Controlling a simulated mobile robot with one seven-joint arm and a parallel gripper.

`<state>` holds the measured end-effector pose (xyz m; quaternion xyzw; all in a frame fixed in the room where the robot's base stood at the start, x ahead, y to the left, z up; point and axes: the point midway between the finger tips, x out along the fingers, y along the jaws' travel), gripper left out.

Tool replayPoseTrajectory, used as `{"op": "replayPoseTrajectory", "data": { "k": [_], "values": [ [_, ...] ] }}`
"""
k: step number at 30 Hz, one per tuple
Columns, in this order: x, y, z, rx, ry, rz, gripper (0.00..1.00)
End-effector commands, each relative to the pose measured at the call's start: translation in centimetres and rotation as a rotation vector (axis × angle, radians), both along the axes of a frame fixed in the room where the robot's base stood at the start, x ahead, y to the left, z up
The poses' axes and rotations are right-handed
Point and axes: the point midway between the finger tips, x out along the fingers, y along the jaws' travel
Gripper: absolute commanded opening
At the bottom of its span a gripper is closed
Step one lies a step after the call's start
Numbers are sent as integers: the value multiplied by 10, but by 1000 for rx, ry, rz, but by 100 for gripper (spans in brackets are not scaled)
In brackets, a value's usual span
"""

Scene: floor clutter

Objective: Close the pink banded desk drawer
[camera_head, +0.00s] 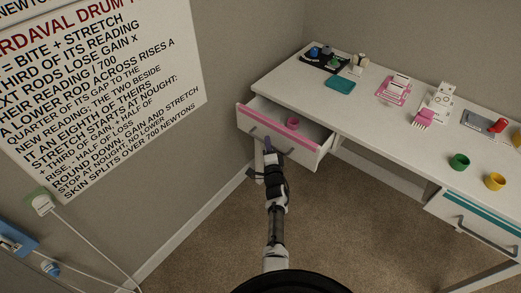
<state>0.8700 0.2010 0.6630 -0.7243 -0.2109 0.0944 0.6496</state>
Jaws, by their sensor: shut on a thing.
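The pink banded drawer (309,156) is pulled out at the left end of the white desk (342,108). It has a pink band along the top of its front and a grey bar handle (285,149). A small pink cup (293,123) is inside it. My gripper (268,148) is at the drawer's front, shut on the handle near its middle. A small purple part shows at the fingertips; its nature is unclear. The fingers hide part of the handle.
A drawer with a teal band (470,224) is at the desk's right. A green cup (459,162), a yellow cup (494,181) and a teal pad (340,84) are on the desktop. A wall with a poster (100,90) is at left. Carpet (345,225) is clear below.

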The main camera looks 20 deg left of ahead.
Motion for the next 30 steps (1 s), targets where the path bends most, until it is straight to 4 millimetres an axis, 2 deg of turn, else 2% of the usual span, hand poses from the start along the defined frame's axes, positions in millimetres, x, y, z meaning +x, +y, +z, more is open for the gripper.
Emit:
{"op": "replayPoseTrajectory", "data": {
  "k": [1,6,12,18,23,24,28,30],
  "values": [
    [14,-7,-1,-1,-1,-5,0],
    [50,-20,-3,0,-2,-5,0],
    [81,-31,-4,-1,-1,-4,0],
    [97,-37,-2,1,0,-3,0],
    [96,-36,-1,3,2,-3,0],
    [96,-36,-1,3,2,-3,15],
    [96,-36,-1,2,2,-2,32],
    [96,-35,-1,2,2,-2,32]
  ]
}}
